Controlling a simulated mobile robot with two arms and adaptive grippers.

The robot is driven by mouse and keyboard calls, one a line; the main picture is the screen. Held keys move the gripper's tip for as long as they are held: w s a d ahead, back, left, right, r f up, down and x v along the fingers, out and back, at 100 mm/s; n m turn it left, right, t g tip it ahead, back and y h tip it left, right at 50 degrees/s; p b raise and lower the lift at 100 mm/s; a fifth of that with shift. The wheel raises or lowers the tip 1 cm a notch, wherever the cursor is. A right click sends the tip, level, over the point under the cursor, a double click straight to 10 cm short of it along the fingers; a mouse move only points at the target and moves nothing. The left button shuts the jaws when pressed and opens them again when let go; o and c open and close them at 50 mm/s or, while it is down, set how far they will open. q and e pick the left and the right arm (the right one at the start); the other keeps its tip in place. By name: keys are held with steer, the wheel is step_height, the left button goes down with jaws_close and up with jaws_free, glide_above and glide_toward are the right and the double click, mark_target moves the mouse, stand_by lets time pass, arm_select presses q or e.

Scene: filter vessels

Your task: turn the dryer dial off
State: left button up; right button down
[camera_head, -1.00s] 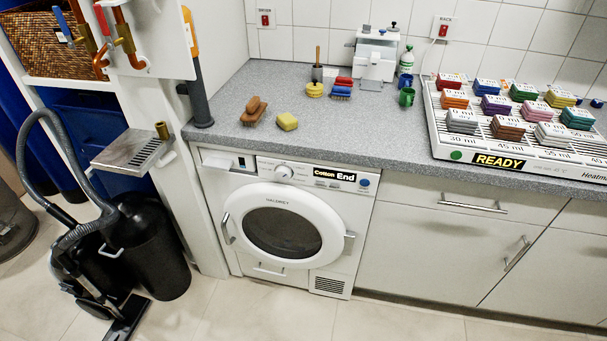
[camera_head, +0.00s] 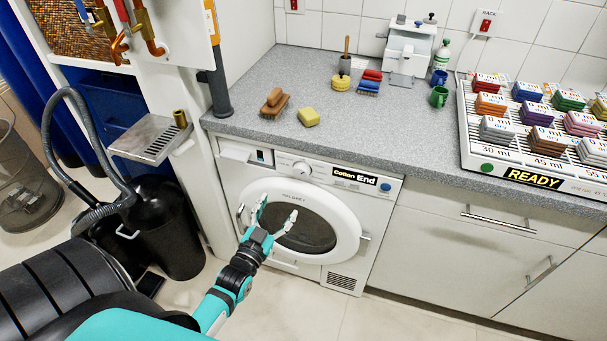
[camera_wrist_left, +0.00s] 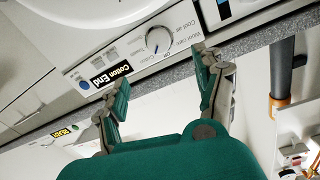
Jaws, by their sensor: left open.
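The white dryer (camera_head: 228,170) stands under the grey counter, its round door closed. Its dial (camera_head: 301,168) is a white knob at the top of the front panel, left of a display reading "Cotton End" (camera_head: 355,177). In the left wrist view the dial (camera_wrist_left: 158,40) shows a dark pointer line and printed programme labels around it. My left gripper (camera_head: 277,212) is open and empty in front of the dryer door, below the dial. In the left wrist view its two fingers (camera_wrist_left: 160,92) are spread, with the dial beyond them and apart from them. My right gripper is not in view.
A metal drip shelf (camera_head: 150,140) and a black vacuum (camera_head: 165,225) stand left of the dryer. Brushes and a yellow sponge (camera_head: 309,117) lie on the counter above. A rack marked "READY" (camera_head: 535,178) is at the right. A blue button (camera_head: 386,187) sits beside the display.

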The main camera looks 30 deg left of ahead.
mark_target(299, 174)
arm_select(q)
steer(key=w, duration=0.4)
steer(key=w+a, duration=0.1)
steer(key=w, duration=0.4)
steer(key=w+a, duration=0.1)
steer(key=w, duration=0.3)
steer(key=shift+w+a+f, duration=0.1)
steer(key=shift+w+a, duration=0.1)
steer(key=shift+w, duration=0.2)
steer(key=c, duration=1.2)
